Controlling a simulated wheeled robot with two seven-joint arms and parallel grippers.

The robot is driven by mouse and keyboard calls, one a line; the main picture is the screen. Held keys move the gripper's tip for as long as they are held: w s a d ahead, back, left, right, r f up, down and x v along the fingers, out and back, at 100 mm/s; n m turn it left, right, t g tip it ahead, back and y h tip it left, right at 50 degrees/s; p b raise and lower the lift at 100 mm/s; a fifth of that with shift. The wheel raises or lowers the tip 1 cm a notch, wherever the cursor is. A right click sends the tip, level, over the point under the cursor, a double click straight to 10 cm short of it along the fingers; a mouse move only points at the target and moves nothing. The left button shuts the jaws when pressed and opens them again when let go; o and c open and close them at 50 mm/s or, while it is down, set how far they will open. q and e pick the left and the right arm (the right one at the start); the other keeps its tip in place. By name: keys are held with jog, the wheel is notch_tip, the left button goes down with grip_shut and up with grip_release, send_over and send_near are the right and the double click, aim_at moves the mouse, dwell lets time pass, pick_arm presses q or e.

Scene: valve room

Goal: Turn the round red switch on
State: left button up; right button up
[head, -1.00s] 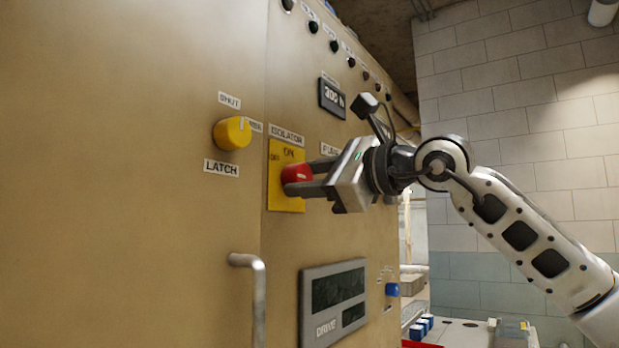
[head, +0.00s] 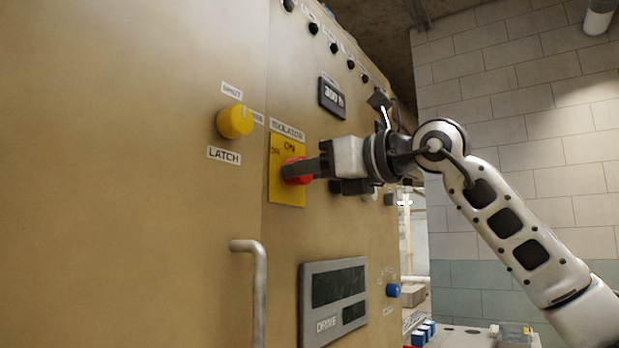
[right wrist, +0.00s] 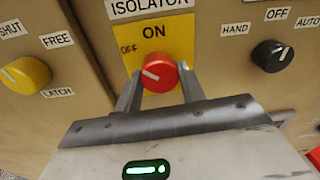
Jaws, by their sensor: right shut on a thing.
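The round red switch (head: 295,180) sits on the yellow ISOLATOR plate (head: 287,198) on the tan cabinet front. In the right wrist view, the red switch (right wrist: 166,68) has a white mark on the left part of its face; ON is printed above it and OFF to its upper left. My right gripper (head: 302,170) reaches in from the right and is shut on the switch; its fingers hide part of it in the head view. In the right wrist view, the fingers (right wrist: 160,86) stand on both sides of the switch. My left gripper is not in view.
A yellow LATCH knob (head: 234,122) lies left of the plate, and a black knob (right wrist: 271,55) lies to the right. A grey bar handle (head: 259,300) sticks out below. A DRIVE panel (head: 335,297) and a blue knob (head: 393,291) are lower right.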

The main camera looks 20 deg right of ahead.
jog(key=m+b, duration=0.1)
jog(key=m, duration=0.7)
jog(key=shift+r+b, duration=0.1)
jog(key=shift+b, duration=0.3)
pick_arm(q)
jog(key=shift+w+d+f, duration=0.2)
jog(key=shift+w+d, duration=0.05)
pick_arm(e)
jog(key=shift+m, duration=0.9)
jog(key=o, duration=1)
